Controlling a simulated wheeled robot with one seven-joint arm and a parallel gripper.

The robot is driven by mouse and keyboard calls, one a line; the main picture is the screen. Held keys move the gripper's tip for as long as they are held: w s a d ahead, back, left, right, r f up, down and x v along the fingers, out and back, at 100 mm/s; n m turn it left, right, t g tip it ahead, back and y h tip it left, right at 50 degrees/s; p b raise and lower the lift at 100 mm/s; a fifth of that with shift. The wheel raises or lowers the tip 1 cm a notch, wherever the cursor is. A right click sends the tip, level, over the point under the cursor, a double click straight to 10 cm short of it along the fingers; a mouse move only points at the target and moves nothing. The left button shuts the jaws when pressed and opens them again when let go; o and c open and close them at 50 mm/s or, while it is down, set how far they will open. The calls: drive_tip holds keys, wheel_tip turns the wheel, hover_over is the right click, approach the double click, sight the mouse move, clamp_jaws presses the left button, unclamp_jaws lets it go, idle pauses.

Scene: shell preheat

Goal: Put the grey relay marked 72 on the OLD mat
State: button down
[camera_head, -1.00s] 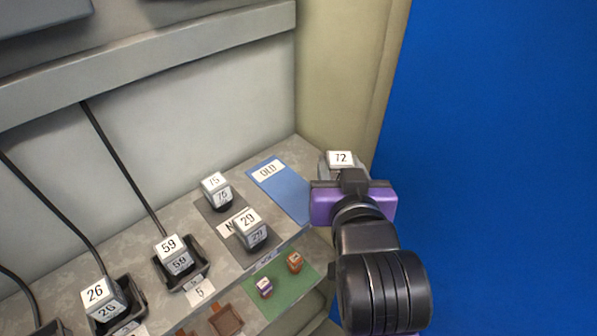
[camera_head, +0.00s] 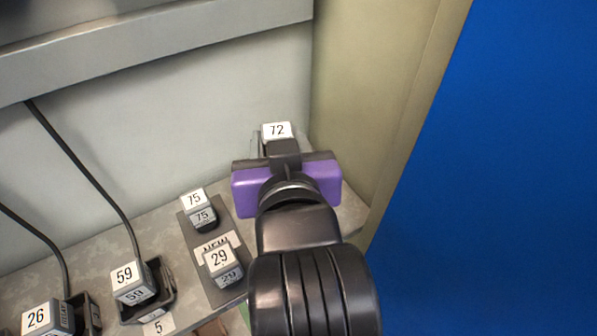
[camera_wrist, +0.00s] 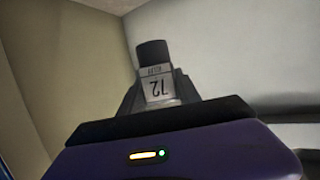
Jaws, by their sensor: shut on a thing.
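The grey relay marked 72 (camera_head: 277,131) is held in my gripper (camera_head: 279,146), which is shut on it. In the wrist view the relay (camera_wrist: 157,88) shows its label upside down between the fingers of my gripper (camera_wrist: 160,100). In the head view my purple gripper body and arm stand over the shelf's right end. The blue OLD mat, seen earlier there, is hidden behind my arm now. I cannot tell the height of the relay above the shelf.
Relays 75 (camera_head: 199,209) and 29 (camera_head: 222,262) stand on the dark NEW mat (camera_head: 232,290) left of my arm. Relays 59 (camera_head: 132,280) and 26 (camera_head: 47,318) sit in black sockets with cables. A grey back wall and a beige side wall close in the shelf.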

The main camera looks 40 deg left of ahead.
wheel_tip(320, 180, down, 12)
drive_tip(key=shift+r+b, duration=0.2)
drive_tip(key=shift+b, duration=0.1)
drive_tip(key=shift+f, duration=0.15)
drive_tip(key=c, duration=0.9)
unclamp_jaws()
drive_tip(key=shift+o, duration=0.2)
drive_tip(key=p+v, duration=0.1)
drive_tip(key=v, duration=1.1)
